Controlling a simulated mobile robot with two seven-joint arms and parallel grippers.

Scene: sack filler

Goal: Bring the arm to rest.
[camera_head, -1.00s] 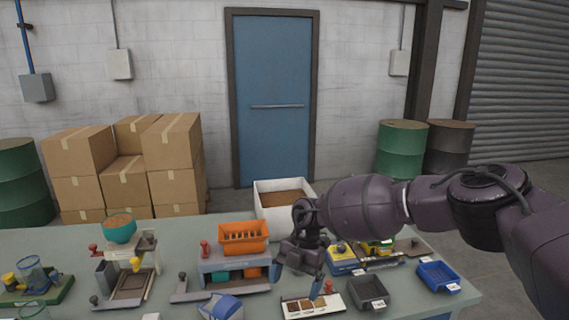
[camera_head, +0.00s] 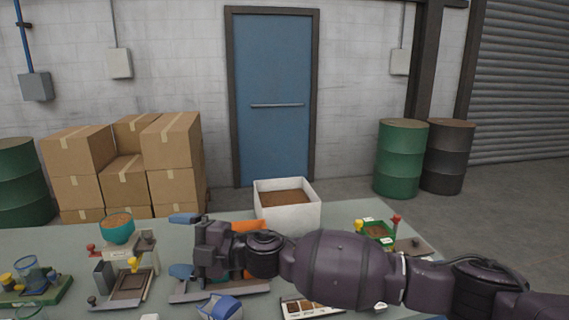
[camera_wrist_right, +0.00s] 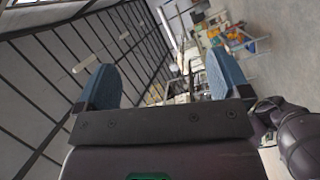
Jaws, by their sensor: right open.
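My right gripper (camera_head: 184,245) hangs over the middle of the table, its blue fingers spread apart and pointing left in the head view. Nothing is between the fingers. In the right wrist view the two blue fingers (camera_wrist_right: 165,85) stand wide apart with a far hall and shelving beyond them. My right arm (camera_head: 345,270) comes in from the right, low across the table. It hides most of the orange bin (camera_head: 248,228) and the things at the right front of the table. My left gripper is not in view.
A teal bowl (camera_head: 118,228) of brown grain tops a stand at left. A white box (camera_head: 287,211) of brown material stands behind my arm. A blue scoop-like item (camera_head: 220,307) and a sample tray (camera_head: 310,307) lie in front. Boxes and drums stand beyond the table.

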